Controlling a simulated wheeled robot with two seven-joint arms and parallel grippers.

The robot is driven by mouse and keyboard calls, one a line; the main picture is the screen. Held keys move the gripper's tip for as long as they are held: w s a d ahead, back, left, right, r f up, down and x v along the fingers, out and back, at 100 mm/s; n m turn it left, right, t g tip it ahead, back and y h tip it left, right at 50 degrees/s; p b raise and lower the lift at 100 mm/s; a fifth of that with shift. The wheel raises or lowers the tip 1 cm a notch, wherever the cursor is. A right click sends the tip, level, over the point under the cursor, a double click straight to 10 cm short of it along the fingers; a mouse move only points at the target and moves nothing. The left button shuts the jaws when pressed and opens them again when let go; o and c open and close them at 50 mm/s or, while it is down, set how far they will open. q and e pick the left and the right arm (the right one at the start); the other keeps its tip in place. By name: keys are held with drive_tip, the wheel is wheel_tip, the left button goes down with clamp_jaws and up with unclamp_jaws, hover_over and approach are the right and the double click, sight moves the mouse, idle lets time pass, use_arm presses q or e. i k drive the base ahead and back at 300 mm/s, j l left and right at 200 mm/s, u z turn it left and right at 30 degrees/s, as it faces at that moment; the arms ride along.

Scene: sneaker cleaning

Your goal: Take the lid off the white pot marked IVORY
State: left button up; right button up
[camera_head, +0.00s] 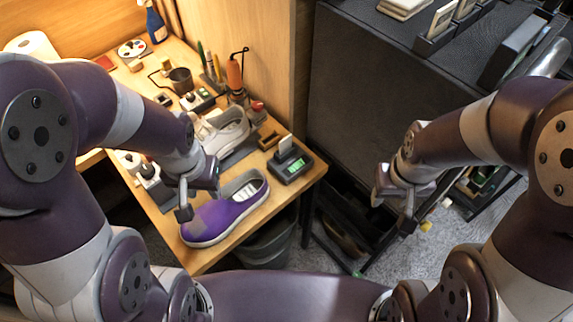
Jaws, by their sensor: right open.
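Small white pots (148,171) with dark tops stand at the left of the wooden bench, partly hidden by my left arm. Their markings are too small to read, so I cannot tell which one says IVORY. My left gripper (200,201) hangs over the purple shoe (229,214), to the right of these pots. Its fingers look apart, with nothing seen between them. My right gripper (394,208) is open and empty, off the bench to the right, over the floor area.
A white shoe (222,131) stands behind the purple one. A small device with a green display (290,162) is near the bench's right corner. A dark cabinet (370,75) stands to the right.

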sight(131, 161)
drive_tip(key=j, duration=2.05)
